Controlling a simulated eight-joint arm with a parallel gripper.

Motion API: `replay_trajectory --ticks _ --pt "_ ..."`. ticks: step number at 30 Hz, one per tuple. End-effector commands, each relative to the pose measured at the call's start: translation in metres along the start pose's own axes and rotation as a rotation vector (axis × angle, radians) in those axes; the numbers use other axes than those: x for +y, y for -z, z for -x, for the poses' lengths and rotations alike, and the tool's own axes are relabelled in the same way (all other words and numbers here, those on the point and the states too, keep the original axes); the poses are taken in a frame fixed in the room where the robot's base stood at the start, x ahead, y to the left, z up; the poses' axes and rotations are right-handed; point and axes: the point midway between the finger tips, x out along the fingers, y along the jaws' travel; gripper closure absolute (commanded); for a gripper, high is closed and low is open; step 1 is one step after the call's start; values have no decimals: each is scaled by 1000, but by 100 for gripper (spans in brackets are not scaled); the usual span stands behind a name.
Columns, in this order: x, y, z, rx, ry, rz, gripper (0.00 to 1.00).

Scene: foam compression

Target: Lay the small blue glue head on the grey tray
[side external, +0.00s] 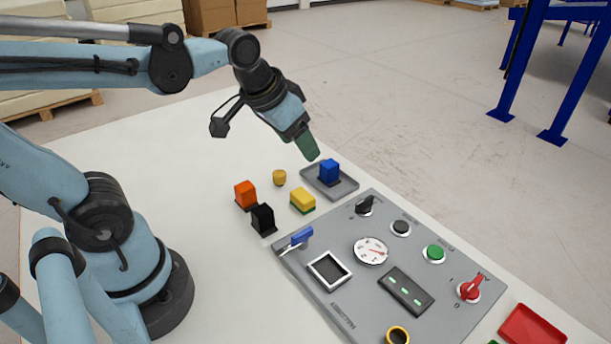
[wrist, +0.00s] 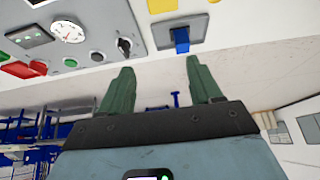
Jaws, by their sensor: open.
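The small blue glue head (side external: 329,170) stands upright on the grey tray (side external: 345,189) in the side external view. In the wrist view the blue glue head (wrist: 181,40) also rests on the grey tray (wrist: 199,27). My gripper (side external: 311,153) is above and just left of the tray, apart from the blue head. In the wrist view my gripper (wrist: 158,72) has its two green fingers spread apart with nothing between them.
An orange block (side external: 245,193), a black block (side external: 263,218), a yellow sponge-like block (side external: 302,200) and a small yellow piece (side external: 279,177) stand left of the tray. A grey control panel (side external: 345,285) lies in front, with a red tray (side external: 532,326) beyond it.

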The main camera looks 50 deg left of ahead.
Motion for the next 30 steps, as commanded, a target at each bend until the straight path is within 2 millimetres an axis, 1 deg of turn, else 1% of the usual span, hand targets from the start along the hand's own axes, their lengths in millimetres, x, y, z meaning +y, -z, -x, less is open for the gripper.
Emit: replay_trajectory --ticks 1,3,6,9,30 --pt "3 -11 0 31 -3 0 36" --pt "5 -21 -1 69 -6 1 36" --pt "7 -30 -3 107 -10 2 36" --pt "8 -35 -4 129 -12 3 36" --pt "9 -36 -4 134 -12 4 36"
